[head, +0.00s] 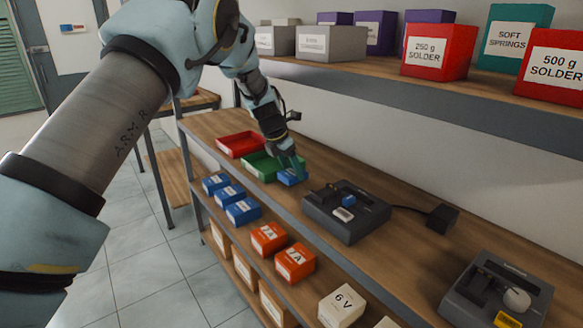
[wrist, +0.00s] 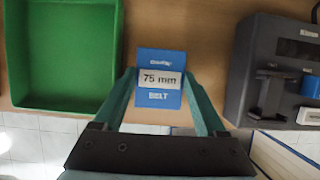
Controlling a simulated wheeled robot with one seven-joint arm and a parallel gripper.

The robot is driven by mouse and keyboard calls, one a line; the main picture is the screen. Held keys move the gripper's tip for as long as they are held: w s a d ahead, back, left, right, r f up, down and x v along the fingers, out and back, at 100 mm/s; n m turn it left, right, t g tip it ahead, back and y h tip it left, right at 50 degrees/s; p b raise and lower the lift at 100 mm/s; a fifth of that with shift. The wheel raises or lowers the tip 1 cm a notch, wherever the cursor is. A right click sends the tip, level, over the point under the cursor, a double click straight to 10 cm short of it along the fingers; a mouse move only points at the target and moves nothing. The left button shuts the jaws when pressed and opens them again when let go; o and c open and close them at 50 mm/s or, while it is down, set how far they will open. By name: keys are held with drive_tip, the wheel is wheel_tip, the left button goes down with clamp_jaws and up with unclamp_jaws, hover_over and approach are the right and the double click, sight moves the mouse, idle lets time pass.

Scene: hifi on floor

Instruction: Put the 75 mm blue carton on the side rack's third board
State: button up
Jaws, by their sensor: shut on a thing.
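The blue carton (wrist: 160,98) shows a white "75 mm" label and the word "BELT" in the wrist view. My gripper (wrist: 160,85) is shut on it, one teal finger on each side. In the head view the carton (head: 292,178) is at the bench top's front part, right of the green tray, with my gripper (head: 294,164) on it from above. I cannot tell whether it still touches the board. A second rack with wooden boards (head: 167,180) stands at the far left, partly hidden by my arm; its third board cannot be made out.
A green tray (head: 256,172) and a red tray (head: 240,152) lie left of the carton. A dark grey device (head: 350,222) stands close on its right. Several blue cartons (head: 229,194) and orange cartons (head: 268,238) fill the board below. A loaded shelf (head: 350,72) hangs above.

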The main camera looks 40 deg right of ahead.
drive_tip(key=shift+f, duration=0.5)
drive_tip(key=shift+f, duration=0.15)
drive_tip(key=shift+f, duration=0.35)
drive_tip(key=shift+f, duration=0.1)
drive_tip(key=o, duration=1.3)
drive_tip(key=shift+c, duration=0.2)
